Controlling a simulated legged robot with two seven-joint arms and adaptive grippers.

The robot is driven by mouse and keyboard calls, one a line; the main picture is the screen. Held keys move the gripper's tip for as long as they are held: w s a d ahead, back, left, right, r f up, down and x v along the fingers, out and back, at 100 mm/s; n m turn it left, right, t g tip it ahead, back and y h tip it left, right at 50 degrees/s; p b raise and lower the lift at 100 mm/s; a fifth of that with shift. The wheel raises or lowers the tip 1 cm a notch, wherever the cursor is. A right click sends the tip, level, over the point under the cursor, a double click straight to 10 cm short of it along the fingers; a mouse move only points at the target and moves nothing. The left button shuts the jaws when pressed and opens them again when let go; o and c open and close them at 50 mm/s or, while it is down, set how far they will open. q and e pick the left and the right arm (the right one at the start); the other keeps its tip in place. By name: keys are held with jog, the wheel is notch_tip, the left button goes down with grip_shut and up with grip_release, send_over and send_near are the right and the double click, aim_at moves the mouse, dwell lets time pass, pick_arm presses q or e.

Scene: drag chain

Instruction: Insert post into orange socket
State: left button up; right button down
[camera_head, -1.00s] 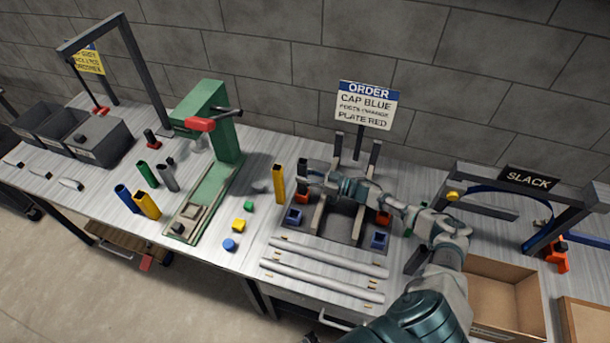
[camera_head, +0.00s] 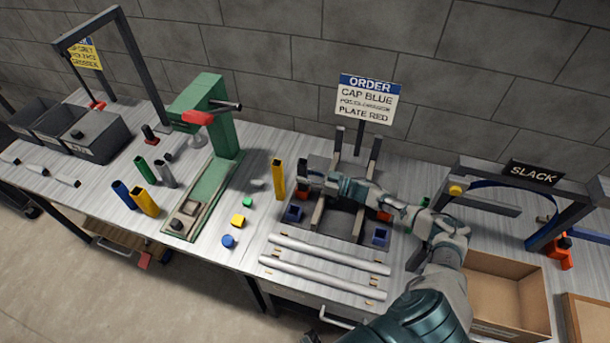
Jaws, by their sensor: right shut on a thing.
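My right gripper (camera_head: 306,183) reaches in from the right over the dark fixture plate (camera_head: 345,226). It is shut on a dark post, which is mostly hidden by the fingers. An orange socket (camera_head: 301,196) shows just under the fingers at the plate's left back. I cannot tell how deep the post sits in it. Blue sockets stand at the plate's front left (camera_head: 293,213) and front right (camera_head: 381,236). My left gripper is not in view.
A yellow post (camera_head: 278,179) stands close left of the gripper. Grey uprights (camera_head: 318,212) rise from the plate. An order sign (camera_head: 367,99) stands behind. Pale rails (camera_head: 322,265) lie in front. A green press (camera_head: 215,125) is left, a cardboard box (camera_head: 505,295) right.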

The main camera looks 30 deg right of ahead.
aim_at(305, 162)
jog(key=shift+f, duration=0.25)
jog(key=c, duration=0.8)
grip_release()
notch_tip(305, 162, up, 10)
